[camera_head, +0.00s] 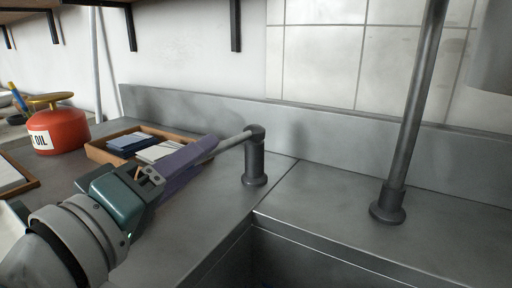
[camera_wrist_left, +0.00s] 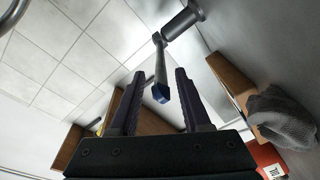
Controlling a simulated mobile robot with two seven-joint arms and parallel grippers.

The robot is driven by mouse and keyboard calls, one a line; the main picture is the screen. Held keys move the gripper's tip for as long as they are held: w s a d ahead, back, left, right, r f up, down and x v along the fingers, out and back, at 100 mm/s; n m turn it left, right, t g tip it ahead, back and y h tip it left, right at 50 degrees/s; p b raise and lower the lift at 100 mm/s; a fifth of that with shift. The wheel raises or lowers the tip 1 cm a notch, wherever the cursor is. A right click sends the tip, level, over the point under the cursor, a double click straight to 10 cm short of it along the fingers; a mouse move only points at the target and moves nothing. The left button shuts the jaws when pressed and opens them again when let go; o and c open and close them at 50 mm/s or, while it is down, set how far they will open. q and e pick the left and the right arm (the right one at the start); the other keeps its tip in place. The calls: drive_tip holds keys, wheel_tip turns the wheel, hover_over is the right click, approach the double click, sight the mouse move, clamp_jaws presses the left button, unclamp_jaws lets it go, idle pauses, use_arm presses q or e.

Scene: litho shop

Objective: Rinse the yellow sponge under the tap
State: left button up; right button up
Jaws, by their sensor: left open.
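The tap lever (camera_head: 232,142) is a grey bar running left from a short dark post (camera_head: 254,165) on the steel deck beside the sink. Its blue tip shows in the left wrist view (camera_wrist_left: 160,92). My left gripper (camera_head: 206,148) has long purple fingers and is open at the lever's free end. In the left wrist view (camera_wrist_left: 159,74) the lever lies between the spread fingers, with a gap on both sides. A tall grey pipe (camera_head: 412,110) rises from the deck behind the sink. No yellow sponge shows. My right gripper is out of view.
The dark sink basin (camera_head: 310,265) opens at the front right. A wooden tray (camera_head: 97,153) with blue and pale items stands behind my left gripper. A red oil can (camera_head: 62,130) stands farther left. A grey cloth (camera_wrist_left: 284,116) shows at right in the wrist view.

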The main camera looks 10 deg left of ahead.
sight(224, 141)
use_arm(q)
drive_tip(key=x, duration=0.5)
clamp_jaws()
idle(0.3)
idle(1.0)
